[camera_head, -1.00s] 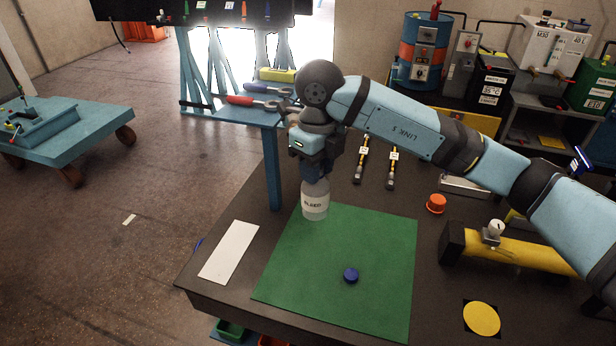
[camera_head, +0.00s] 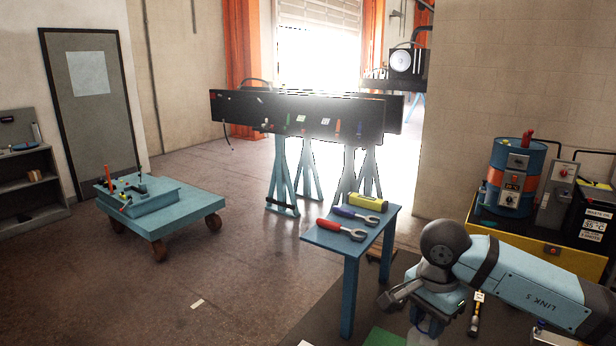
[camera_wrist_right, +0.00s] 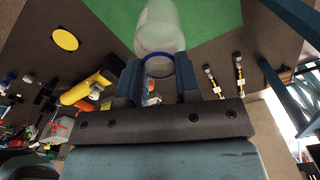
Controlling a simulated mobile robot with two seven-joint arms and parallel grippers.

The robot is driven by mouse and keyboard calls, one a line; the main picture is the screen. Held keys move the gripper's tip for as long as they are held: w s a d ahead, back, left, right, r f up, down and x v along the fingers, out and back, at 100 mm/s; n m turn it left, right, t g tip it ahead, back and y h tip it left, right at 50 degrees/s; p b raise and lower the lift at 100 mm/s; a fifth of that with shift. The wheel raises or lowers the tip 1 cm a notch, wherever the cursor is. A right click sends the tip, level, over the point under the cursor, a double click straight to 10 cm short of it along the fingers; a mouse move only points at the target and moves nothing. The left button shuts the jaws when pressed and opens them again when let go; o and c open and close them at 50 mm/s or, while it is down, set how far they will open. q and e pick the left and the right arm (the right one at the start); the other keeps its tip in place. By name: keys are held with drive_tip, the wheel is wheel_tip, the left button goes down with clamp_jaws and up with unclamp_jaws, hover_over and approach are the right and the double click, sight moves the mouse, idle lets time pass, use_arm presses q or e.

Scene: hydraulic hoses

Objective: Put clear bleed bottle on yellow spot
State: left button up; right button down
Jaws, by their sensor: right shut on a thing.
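The clear bleed bottle (camera_wrist_right: 160,28) is between the fingers of my right gripper (camera_wrist_right: 158,82) in the right wrist view, gripped around its neck. The gripper is shut on it. Green mat shows beyond the bottle; I cannot tell whether the bottle touches it. The yellow spot (camera_wrist_right: 65,39) lies on the dark tabletop, left of the bottle and apart from it. In the head view my right gripper (camera_head: 428,324) is at the bottom edge, and the bottle is mostly cut off there. The yellow spot is outside the head view. My left gripper is not in view.
The green mat (camera_wrist_right: 108,14) lies on the dark bench. A yellow cylinder (camera_wrist_right: 86,90) lies near the yellow spot. Two hose-like fittings (camera_wrist_right: 214,80) lie to the right. A blue side table (camera_head: 345,240) holds wrenches. A blue cart (camera_head: 150,212) stands on the floor.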

drive_tip(key=n, duration=0.2)
drive_tip(key=d+n+p, duration=0.1)
drive_tip(key=n, duration=0.1)
drive_tip(key=s+n, duration=0.1)
drive_tip(key=n, duration=0.1)
drive_tip(key=shift+d+n, duration=0.3)
drive_tip(key=shift+d, duration=0.1)
use_arm(q)
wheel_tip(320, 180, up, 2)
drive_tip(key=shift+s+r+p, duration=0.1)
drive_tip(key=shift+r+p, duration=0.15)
drive_tip(key=shift+p, duration=0.35)
use_arm(e)
drive_tip(key=n, duration=0.3)
drive_tip(key=d+n, duration=0.1)
drive_tip(key=shift+s+f+n, duration=0.1)
drive_tip(key=shift+s+n, duration=0.2)
drive_tip(key=shift+s, duration=0.05)
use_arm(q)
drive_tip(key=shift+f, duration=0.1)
